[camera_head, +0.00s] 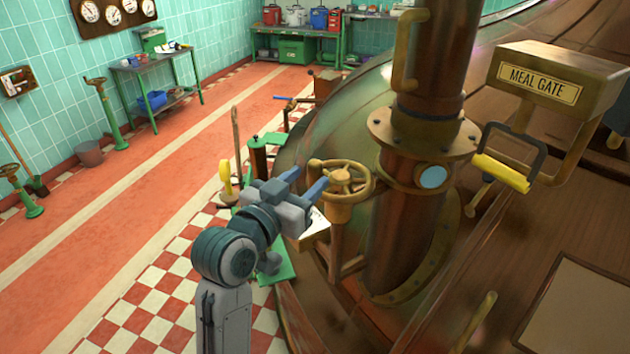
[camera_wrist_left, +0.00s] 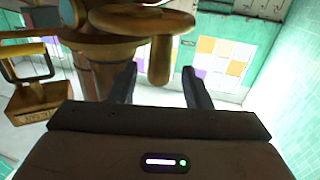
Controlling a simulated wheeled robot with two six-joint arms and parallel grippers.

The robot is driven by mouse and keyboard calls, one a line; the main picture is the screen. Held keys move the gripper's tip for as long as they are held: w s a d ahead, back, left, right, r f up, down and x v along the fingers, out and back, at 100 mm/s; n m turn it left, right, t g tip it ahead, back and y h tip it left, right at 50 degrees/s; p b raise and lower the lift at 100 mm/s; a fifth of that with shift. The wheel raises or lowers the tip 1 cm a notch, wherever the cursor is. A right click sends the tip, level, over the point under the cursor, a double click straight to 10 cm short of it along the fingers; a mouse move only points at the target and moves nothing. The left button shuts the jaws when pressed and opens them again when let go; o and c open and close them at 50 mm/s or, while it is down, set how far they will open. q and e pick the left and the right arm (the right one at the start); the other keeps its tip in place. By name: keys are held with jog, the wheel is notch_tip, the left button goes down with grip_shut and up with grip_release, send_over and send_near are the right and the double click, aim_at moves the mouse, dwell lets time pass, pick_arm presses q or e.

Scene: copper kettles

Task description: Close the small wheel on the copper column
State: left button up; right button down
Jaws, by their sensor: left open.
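The small brass wheel (camera_head: 345,180) has a few spokes and sits on a short stem beside the copper column (camera_head: 395,235), on the column's left side. My left gripper (camera_head: 303,181) is open just left of the wheel, with its blue fingers pointing at the rim. In the head view a fingertip is close to the rim; I cannot tell if it touches. In the left wrist view the wheel (camera_wrist_left: 140,18) is at the top, and a rounded brass part hangs in line with the gap between the open fingers (camera_wrist_left: 158,88). My right gripper is not in view.
A "MEAL GATE" box (camera_head: 555,82) with a yellow-handled lever (camera_head: 500,172) stands right of the column. The large copper kettle (camera_head: 330,110) curves behind the wheel. Green valve stands (camera_head: 108,115) and a workbench (camera_head: 155,75) line the left wall. The red floor between is clear.

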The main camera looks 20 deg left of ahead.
aim_at(311, 175)
pick_arm(q)
jog(key=shift+p+x, duration=0.4)
jog(key=shift+x, duration=1.45)
jog(key=shift+r, duration=0.15)
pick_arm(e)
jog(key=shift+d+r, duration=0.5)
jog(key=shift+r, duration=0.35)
